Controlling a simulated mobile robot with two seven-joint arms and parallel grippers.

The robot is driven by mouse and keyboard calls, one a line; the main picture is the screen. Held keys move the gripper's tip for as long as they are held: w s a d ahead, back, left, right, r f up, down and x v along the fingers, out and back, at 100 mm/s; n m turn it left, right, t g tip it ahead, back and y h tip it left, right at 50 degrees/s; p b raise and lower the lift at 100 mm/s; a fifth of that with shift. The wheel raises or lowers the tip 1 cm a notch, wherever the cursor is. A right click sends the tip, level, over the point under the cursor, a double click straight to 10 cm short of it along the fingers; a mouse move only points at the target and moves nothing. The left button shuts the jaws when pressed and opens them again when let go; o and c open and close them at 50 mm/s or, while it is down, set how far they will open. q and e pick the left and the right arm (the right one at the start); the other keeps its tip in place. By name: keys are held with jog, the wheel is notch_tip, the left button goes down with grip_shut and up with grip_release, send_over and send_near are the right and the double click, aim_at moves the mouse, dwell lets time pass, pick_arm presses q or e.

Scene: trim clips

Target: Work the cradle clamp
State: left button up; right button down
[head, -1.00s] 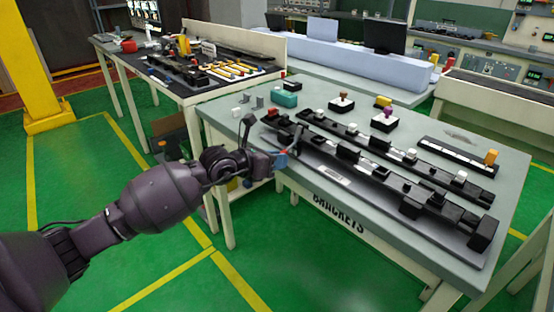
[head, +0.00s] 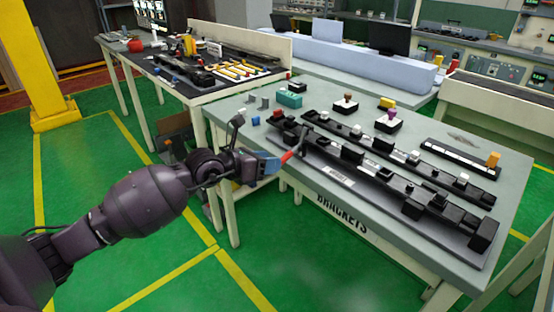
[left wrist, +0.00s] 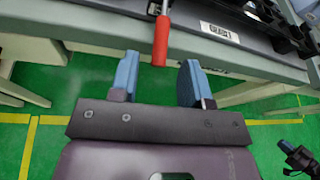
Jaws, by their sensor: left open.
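The cradle clamp's lever has a red grip (head: 291,156) and rises from the left end of the near black rail fixture (head: 345,165). In the left wrist view the red grip (left wrist: 161,42) points toward me, just beyond the fingertips and in line with the gap. My left gripper (head: 274,164) is off the table's front left edge, open and empty; its blue fingers (left wrist: 158,72) stand apart on either side of that gap. The clamp's jaw is too small to make out. A dark, blue-tipped part at the lower right of the left wrist view looks like my right gripper (left wrist: 294,168).
The grey-green table (head: 405,238) has a second black rail (head: 385,146) behind the near one, a teal box (head: 289,99) and button blocks (head: 389,121). Another bench (head: 191,98) stands at the back left. Green floor (head: 85,180) in front is clear.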

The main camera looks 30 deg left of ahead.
pick_arm(q)
jog(key=shift+p+v, duration=0.45)
jog(key=shift+v, duration=2.45)
